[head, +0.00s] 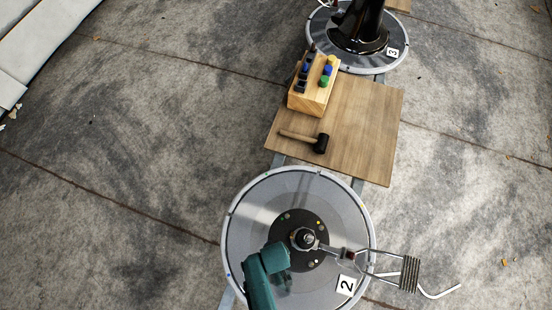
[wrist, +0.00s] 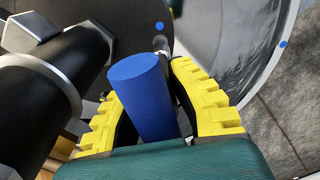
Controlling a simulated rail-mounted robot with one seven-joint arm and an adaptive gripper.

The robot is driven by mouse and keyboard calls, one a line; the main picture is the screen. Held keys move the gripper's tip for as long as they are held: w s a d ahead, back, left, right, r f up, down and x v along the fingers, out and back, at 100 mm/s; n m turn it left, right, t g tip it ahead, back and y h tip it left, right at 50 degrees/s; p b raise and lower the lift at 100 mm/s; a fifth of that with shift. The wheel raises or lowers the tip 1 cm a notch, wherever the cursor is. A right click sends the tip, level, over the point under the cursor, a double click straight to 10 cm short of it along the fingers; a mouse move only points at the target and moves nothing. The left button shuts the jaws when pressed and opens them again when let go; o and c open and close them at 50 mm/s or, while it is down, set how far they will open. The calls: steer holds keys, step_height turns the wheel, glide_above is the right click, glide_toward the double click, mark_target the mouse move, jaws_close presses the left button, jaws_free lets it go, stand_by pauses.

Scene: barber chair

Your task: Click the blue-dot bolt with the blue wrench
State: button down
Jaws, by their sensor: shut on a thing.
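My gripper (wrist: 146,82), with yellow ridged fingers, is shut on the blue wrench (wrist: 140,88). Its blue cylindrical handle points up between the fingers in the wrist view; its working end is hidden. A blue dot (wrist: 159,27) marks the dark hub just beyond the handle. A small grey round part (wrist: 160,43), possibly the blue-dot bolt, sits beside that dot. I cannot tell whether the wrench touches it. In the head view my teal arm covers the lower-left part of the dark hub (head: 310,222), hiding the wrench and that bolt.
The chair base disc (head: 250,208) has a central post (head: 303,238) and a metal footrest (head: 410,272) to the right. A wooden board (head: 370,130) behind carries a mallet (head: 318,143) and a tool block (head: 305,101). Another chair base (head: 385,65) stands farther back.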

steer(key=shift+w+f+b, duration=0.1)
steer(key=shift+f+b, duration=0.35)
steer(key=shift+f, duration=0.6)
steer(key=shift+f, duration=0.75)
stand_by(0.5)
steer(key=m+p, duration=0.1)
steer(key=m, duration=0.1)
steer(key=shift+r+m, duration=0.15)
steer(key=shift+m, duration=1.25)
steer(key=m+p, duration=0.1)
steer(key=m, duration=0.2)
steer(key=shift+a+m, duration=0.1)
steer(key=shift+m, duration=0.6)
